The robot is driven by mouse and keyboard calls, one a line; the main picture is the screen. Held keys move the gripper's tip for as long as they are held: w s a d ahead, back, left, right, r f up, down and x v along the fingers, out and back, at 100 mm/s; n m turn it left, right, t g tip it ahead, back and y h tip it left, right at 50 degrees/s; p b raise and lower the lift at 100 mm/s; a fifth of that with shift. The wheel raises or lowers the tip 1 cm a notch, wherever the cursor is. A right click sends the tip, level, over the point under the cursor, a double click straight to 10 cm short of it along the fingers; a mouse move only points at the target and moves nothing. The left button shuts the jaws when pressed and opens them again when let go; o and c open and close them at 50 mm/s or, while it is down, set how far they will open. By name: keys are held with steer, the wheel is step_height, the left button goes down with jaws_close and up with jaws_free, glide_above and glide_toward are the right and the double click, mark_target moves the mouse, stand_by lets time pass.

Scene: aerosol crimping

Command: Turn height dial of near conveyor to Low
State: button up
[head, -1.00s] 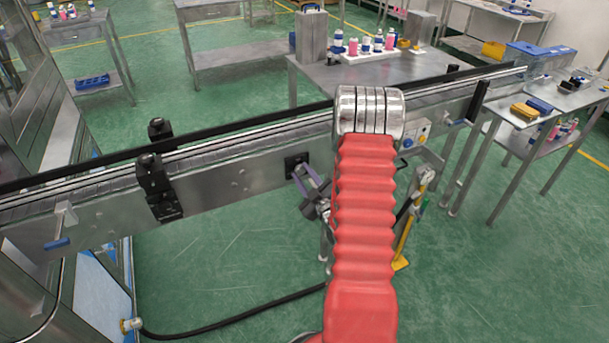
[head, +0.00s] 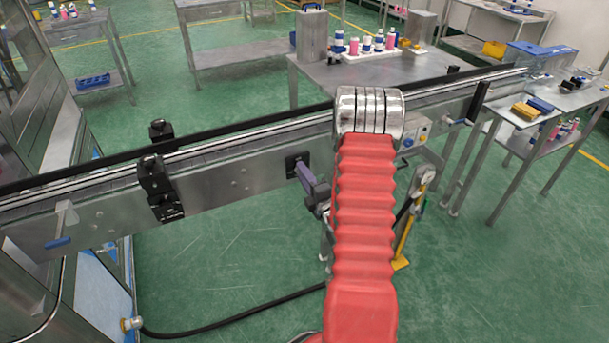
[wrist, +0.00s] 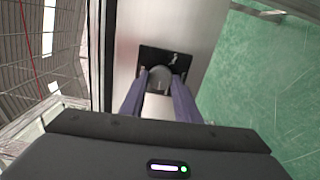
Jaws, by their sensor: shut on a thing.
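The near conveyor (head: 235,184) runs across the head view with a grey side wall. On that wall is the height dial, a black square plate (head: 292,160) with a rounded grey knob (wrist: 161,77), seen best in the wrist view. My gripper (wrist: 162,80) has two purple fingers, one on each side of the knob, shut on it. In the head view the gripper (head: 307,182) reaches the plate from the lower right, partly behind my red arm. The dial's markings and setting are too small to read.
Black sensor brackets (head: 157,185) are clamped on the conveyor to the left. A small control box (head: 415,131) sits right of my arm. A steel table (head: 375,70) with bottles stands behind the conveyor. Green floor is open in front.

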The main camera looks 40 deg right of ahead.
steer(key=n, duration=0.5)
steer(key=shift+a+f, duration=0.2)
steer(key=shift+f, duration=0.1)
steer(key=shift+f, duration=0.1)
steer(key=o, duration=1)
steer(key=shift+d+r, duration=0.1)
steer(key=shift+r, duration=0.1)
steer(key=shift+o, duration=0.2)
steer(key=shift+s, duration=0.15)
steer(key=v, duration=1.3)
steer(key=shift+s, duration=0.3)
